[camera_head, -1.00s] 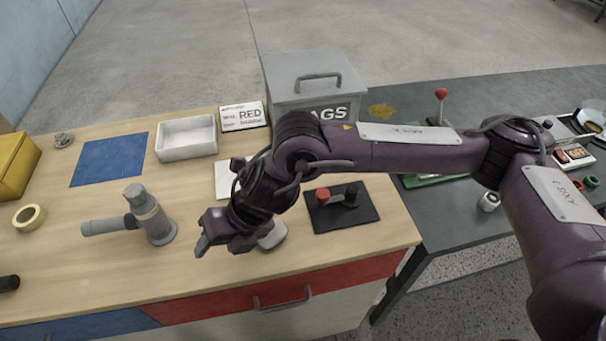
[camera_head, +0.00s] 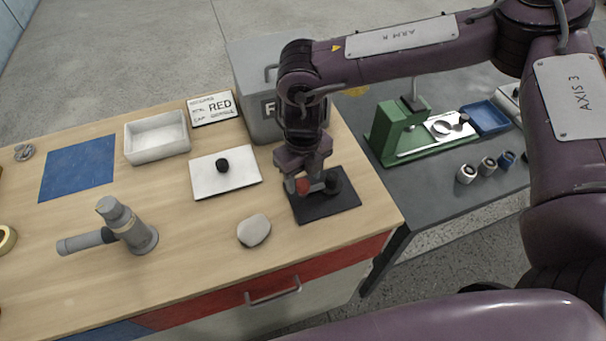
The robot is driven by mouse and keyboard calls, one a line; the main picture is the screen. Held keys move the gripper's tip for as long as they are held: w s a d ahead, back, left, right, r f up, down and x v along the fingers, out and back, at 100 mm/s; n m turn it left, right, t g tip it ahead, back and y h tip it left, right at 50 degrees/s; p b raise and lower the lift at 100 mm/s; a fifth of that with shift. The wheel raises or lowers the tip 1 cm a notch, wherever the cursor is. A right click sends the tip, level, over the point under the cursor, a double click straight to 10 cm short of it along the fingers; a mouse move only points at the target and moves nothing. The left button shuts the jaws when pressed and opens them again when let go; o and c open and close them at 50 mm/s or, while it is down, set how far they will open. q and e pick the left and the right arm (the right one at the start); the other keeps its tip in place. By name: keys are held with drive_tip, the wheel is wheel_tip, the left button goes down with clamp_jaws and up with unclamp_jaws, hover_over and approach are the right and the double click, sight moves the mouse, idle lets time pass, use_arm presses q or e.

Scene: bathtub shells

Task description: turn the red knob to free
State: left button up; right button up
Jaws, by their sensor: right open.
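The red knob (camera_head: 303,187) is on a small dark device that sits on a black plate (camera_head: 335,206) near the right end of the wooden bench. My right gripper (camera_head: 310,180) points down over the device from above, fingers open. One finger is just left of the red knob, and the gripper hides part of the knob and device. I cannot tell whether the fingers touch the knob. A dark round part (camera_head: 332,184) shows on the device to the right of the knob. My left gripper is not in view.
A green machine (camera_head: 392,132) stands on the dark table to the right.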

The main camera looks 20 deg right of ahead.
drive_tip(key=shift+f, duration=0.65)
drive_tip(key=c, duration=1)
